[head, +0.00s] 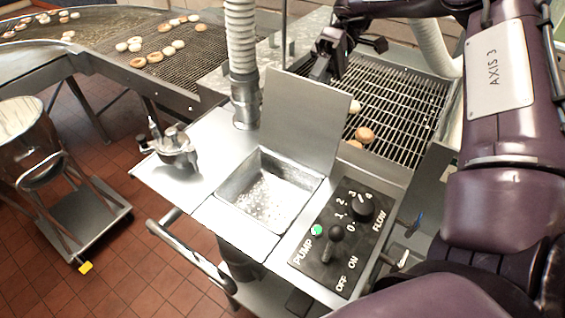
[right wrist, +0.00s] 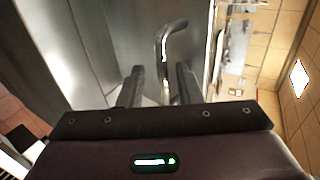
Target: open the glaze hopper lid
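The hopper lid (head: 306,117) is a flat metal plate standing raised, close to upright, at the back edge of the hopper (head: 227,194). The hopper lies open, with a whitish speckled surface inside. My right gripper (head: 322,66) is behind the top of the lid in the head view. In the right wrist view the two fingers of my right gripper (right wrist: 159,75) are apart. A bent bar handle (right wrist: 164,48) reaches down between them, with a visible gap to the left finger. My left gripper is in neither view.
The pump panel (head: 343,235), with lever and flow knob, sits right of the hopper. A ribbed hose (head: 241,40) rises behind it. A wire conveyor (head: 395,112) with doughnuts lies beyond the lid. A small pump fitting (head: 175,150) stands left. A pot on a cart (head: 92,215) stands at far left.

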